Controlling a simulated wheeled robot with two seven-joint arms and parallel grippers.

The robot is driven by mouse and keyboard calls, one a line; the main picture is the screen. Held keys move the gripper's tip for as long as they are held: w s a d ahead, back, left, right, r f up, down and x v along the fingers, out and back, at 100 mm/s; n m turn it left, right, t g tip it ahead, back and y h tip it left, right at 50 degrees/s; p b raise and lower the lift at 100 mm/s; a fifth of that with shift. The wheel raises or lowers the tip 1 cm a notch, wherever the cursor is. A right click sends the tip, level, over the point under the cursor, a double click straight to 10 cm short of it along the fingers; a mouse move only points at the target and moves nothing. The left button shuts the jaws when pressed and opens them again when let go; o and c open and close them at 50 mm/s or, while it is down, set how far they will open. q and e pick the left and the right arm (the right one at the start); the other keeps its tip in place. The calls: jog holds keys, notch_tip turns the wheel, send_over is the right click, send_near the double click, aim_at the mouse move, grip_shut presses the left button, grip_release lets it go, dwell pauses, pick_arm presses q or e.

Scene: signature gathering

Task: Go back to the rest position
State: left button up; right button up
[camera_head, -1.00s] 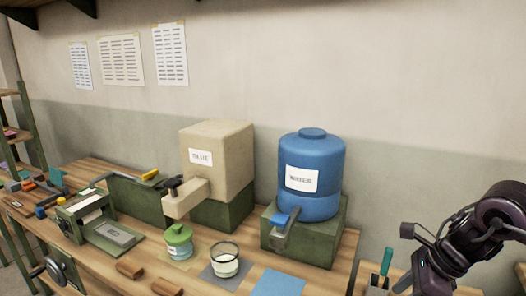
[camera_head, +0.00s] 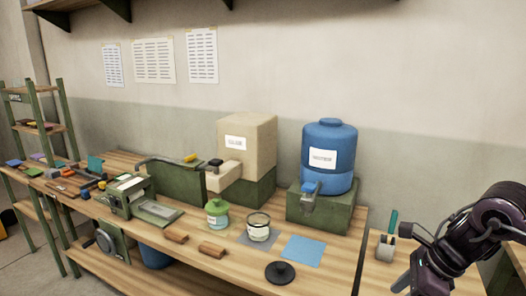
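My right arm, dark with purple parts, comes in at the right edge of the head view. My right gripper (camera_head: 418,277) is at the lower right, beside the bench end, but too dark and small to tell whether it is open or shut. My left gripper is not in view. On the bench (camera_head: 330,277) stand a blue water tank (camera_head: 329,148) and a beige glue box (camera_head: 247,132), each on a green stand. In front of them are a glass jar (camera_head: 259,231) with pale contents on a grey mat and a green-lidded jar (camera_head: 217,214).
A black round lid (camera_head: 280,272) lies near the front edge beside a blue mat (camera_head: 303,250). Two wooden blocks (camera_head: 211,249) lie to its left. A green press (camera_head: 130,194) stands farther left. A green-handled tool (camera_head: 390,232) stands at the right. A shelf (camera_head: 48,137) is at the far left.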

jog(key=w+a+f+m+t+y+b, duration=0.2)
jog(key=w+a+f+m+t+y, duration=0.15)
jog(key=w+a+f+m, duration=1)
notch_tip(320, 180, down, 23)
jog(key=s+m+t+h+b, duration=0.1)
jog(key=s+m+t+b, duration=0.1)
jog(key=m, duration=1.1)
jog(key=s+d+f+m+g+h, duration=0.1)
jog(key=s+d+f+m+h, duration=0.15)
jog(key=s+f+m, duration=0.6)
jog(key=s+d+f+m+g+h, duration=0.1)
jog(key=s+d+f+m+h, duration=0.2)
jog(key=s+f, duration=1)
jog(key=s+d+f+m+g, duration=0.1)
jog(key=s+f+m, duration=0.3)
jog(key=s, duration=1)
jog(key=s+d+f+m+g+h+b, duration=0.1)
jog(key=s+f, duration=0.6)
jog(key=s, duration=0.7)
jog(key=d+m+g, duration=0.1)
jog(key=m+g, duration=0.1)
jog(key=m, duration=0.1)
jog(key=shift+s+f+g, duration=0.15)
jog(key=shift+s+g, duration=0.2)
jog(key=shift+s, duration=0.05)
